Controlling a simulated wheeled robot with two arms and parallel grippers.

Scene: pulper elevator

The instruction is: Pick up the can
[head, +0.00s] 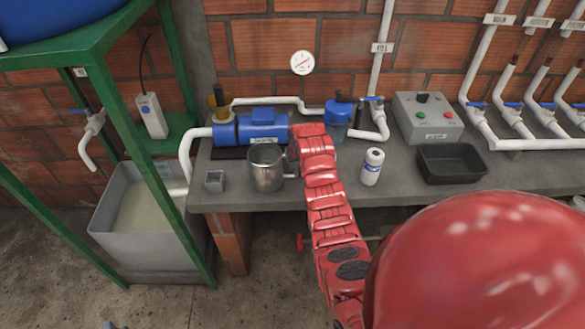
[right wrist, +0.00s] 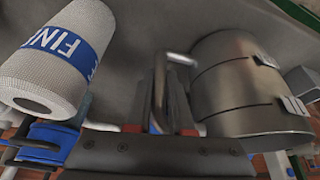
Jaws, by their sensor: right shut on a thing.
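The metal can (head: 265,170), a grey cylinder with a side handle, is at the counter's front edge, left of my right arm. In the right wrist view the can (right wrist: 245,85) fills the right side, and its handle (right wrist: 160,75) reaches between the fingers. My right gripper (right wrist: 172,105) is shut on this handle. In the head view the right gripper (head: 292,162) is largely hidden by my red arm. I cannot tell whether the can's base touches the counter. My left gripper is not in view.
A white bottle (head: 372,168) with a blue label stands right of my arm. A small grey box (head: 215,181) is left of the can. A blue pump (head: 250,130) is behind it. A black tray (head: 452,164) and control box (head: 428,118) stand right. A green frame (head: 150,150) rises at left.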

